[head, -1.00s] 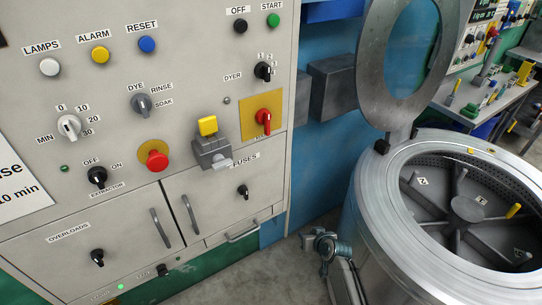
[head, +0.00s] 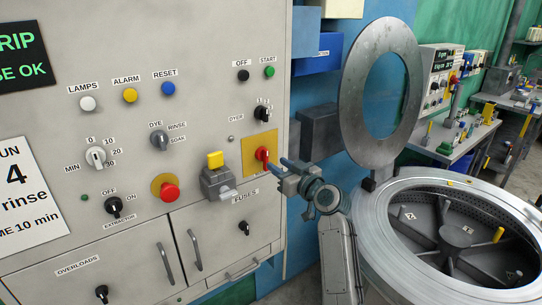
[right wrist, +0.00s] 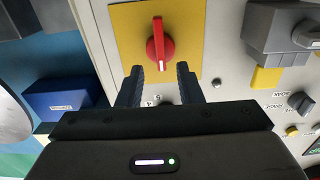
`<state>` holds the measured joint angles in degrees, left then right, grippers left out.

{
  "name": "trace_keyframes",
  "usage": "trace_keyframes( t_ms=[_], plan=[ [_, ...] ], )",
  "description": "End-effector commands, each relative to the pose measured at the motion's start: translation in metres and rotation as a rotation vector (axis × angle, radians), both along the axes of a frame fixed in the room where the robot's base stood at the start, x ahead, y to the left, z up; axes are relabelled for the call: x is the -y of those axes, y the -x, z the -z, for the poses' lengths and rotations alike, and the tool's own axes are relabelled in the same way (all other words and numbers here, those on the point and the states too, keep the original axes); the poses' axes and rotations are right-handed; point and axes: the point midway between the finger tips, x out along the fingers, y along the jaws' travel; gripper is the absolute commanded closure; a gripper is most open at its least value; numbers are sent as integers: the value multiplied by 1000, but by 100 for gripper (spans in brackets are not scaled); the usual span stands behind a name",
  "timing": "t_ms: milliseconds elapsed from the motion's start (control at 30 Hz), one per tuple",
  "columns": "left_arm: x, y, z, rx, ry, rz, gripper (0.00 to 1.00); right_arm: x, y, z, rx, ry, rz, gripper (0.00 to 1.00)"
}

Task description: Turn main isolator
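The main isolator is a red rotary handle (head: 262,155) on a square yellow plate (head: 250,166) on the grey panel. In the right wrist view the red handle (right wrist: 157,45) points up and down the picture on its yellow plate (right wrist: 187,42). My right gripper (head: 275,164) is just to the right of the handle in the head view, its fingers towards the panel. In the right wrist view its two fingertips (right wrist: 159,68) are apart, one on each side of the handle's lower end, with gaps and no visible contact. My left gripper is not in view.
A grey box with a yellow block (head: 215,160) juts out left of the isolator. A red push button (head: 168,191) and knobs cover the panel. A steel drum (head: 365,225) with a raised ring lid (head: 357,95) stands at right. Dark boxes (head: 321,132) hang behind my gripper.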

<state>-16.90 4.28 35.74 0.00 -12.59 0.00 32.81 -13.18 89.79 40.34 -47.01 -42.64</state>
Motion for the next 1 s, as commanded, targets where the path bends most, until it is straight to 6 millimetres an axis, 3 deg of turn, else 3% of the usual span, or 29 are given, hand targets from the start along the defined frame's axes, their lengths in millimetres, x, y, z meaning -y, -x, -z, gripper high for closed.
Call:
trace_keyframes(
  t_ms=[300,700,733,900,1000],
  plan=[
    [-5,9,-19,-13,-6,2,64,-24,-34,-1,-1,1,0,67],
    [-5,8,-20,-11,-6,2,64,-28,-40,1,0,0,2,67],
    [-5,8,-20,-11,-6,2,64,-28,-40,1,0,0,2,69],
    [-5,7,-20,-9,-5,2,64,-28,-39,1,-1,1,2,100],
    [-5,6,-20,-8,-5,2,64,-28,-39,1,-1,1,2,100]
  ],
)
